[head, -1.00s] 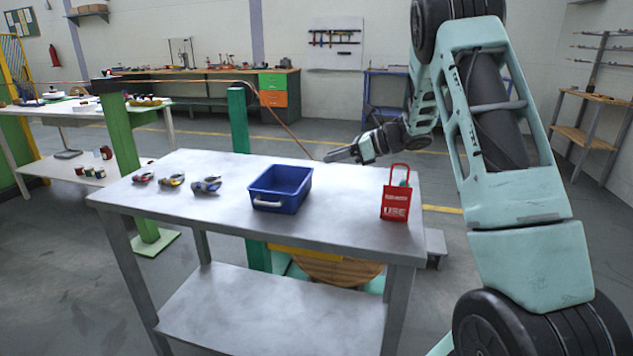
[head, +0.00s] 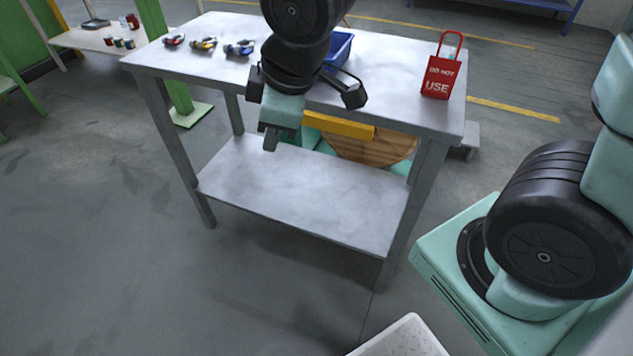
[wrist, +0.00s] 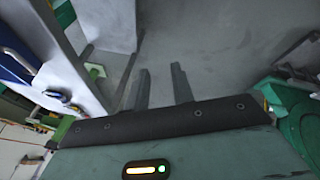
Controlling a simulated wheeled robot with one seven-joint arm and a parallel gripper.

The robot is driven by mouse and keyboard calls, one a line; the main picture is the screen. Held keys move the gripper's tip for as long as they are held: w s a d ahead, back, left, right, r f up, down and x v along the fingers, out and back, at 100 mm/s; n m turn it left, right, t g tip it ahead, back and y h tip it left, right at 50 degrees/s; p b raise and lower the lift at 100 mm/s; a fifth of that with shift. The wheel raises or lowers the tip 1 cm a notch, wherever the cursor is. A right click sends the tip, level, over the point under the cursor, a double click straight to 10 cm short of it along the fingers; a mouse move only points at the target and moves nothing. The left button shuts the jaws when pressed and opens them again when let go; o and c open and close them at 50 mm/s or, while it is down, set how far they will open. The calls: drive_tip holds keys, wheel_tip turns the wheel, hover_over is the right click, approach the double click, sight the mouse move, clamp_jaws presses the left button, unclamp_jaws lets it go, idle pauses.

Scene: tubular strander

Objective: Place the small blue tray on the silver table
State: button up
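The small blue tray (head: 342,50) is an open box on top of the silver table (head: 405,103), near the middle of the tabletop. My arm hides much of it in the head view. A blue form with a pale edge, apparently the tray (wrist: 14,50), shows at the left edge of the wrist view. My gripper (head: 270,140) is in front of the table's near edge, pointing down, apart from the tray. In the wrist view its two fingers (wrist: 162,72) stand apart with nothing between them.
A red "DO NOT USE" tag (head: 440,76) stands at the tabletop's right end. Several small coloured items (head: 205,44) lie at its left. The lower shelf (head: 300,195) is bare. A white tray (head: 405,340) shows at the bottom. The floor at left is clear.

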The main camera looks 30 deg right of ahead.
drive_tip(key=s+a+f+m+g+h, duration=0.1)
drive_tip(key=s+m+g, duration=0.3)
drive_tip(key=s, duration=1.1)
drive_tip(key=shift+f, duration=0.25)
drive_tip(key=shift+a+r, duration=0.1)
wheel_tip(320, 180, up, 11)
drive_tip(key=p, duration=1.1)
drive_tip(key=shift+r, duration=0.1)
